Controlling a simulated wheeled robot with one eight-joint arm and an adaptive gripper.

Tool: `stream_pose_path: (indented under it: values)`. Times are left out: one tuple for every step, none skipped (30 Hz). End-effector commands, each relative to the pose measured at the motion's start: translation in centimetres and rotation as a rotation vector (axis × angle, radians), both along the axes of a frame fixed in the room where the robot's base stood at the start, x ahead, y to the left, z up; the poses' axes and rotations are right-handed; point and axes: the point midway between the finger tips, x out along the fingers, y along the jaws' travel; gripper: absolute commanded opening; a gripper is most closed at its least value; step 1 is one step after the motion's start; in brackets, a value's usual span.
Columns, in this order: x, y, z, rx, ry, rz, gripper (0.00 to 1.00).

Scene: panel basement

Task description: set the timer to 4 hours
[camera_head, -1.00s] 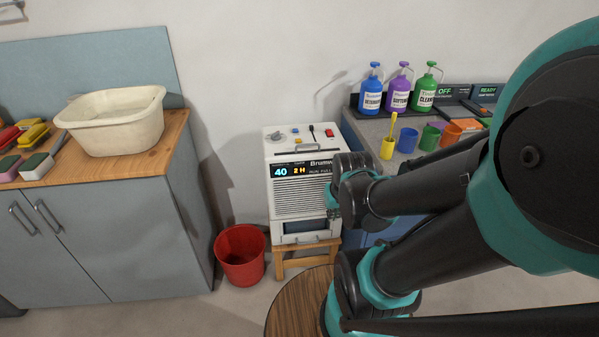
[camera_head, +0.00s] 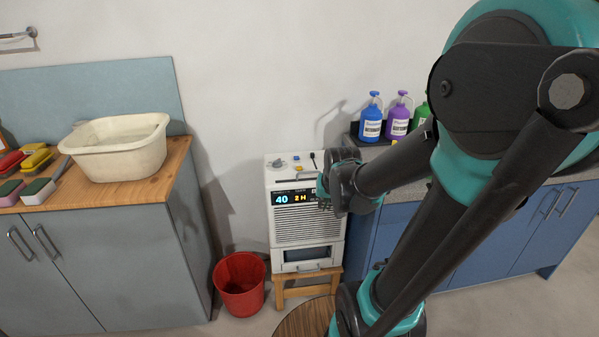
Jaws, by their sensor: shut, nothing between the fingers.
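A white appliance (camera_head: 308,232) stands on a small wooden stool and has a grille on its front. Its dark display (camera_head: 290,198) reads "40" in blue and "2 H" in yellow. My gripper (camera_head: 324,193) is shut and empty at the upper right front corner of the appliance. It hides the right end of the display panel and the right part of the top. I cannot tell whether it touches the appliance.
A red bucket (camera_head: 240,286) stands on the floor left of the appliance. A grey cabinet with a wooden top (camera_head: 128,191) holds a cream basin (camera_head: 117,148). A blue cabinet (camera_head: 480,240) with bottles (camera_head: 372,122) stands to the right. A round wooden surface (camera_head: 303,318) is in front.

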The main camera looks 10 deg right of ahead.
Motion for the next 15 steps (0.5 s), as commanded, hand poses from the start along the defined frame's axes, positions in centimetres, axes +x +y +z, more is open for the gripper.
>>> stream_pose_path:
  values:
    - [2.3, 0.2, 0.8, 0.017, -0.018, -0.025, 0.00]
    - [3.5, 0.3, 1.3, 0.030, -0.032, -0.044, 0.00]
    - [5.2, 0.4, 1.9, 0.047, -0.048, -0.067, 0.00]
    - [6.5, 0.5, 2.3, 0.060, -0.061, -0.084, 0.00]
    - [7.8, 0.7, 2.8, 0.073, -0.073, -0.101, 0.00]
    - [9.5, 0.8, 3.3, 0.092, -0.090, -0.124, 0.00]
    - [10.8, 0.9, 3.7, 0.106, -0.101, -0.143, 0.00]
    - [12.1, 1.1, 4.1, 0.120, -0.115, -0.160, 0.00]
    - [13.8, 1.2, 4.6, 0.140, -0.130, -0.183, 0.00]
    - [15.1, 1.4, 5.0, 0.155, -0.144, -0.200, 0.00]
    - [16.4, 1.5, 5.3, 0.171, -0.155, -0.217, 0.00]
    - [18.1, 1.7, 5.7, 0.193, -0.171, -0.240, 0.00]
    - [19.3, 1.8, 6.0, 0.209, -0.182, -0.256, 0.00]
    - [20.5, 2.0, 6.3, 0.223, -0.194, -0.271, 0.00]
    - [22.0, 2.2, 6.7, 0.243, -0.207, -0.291, 0.00]
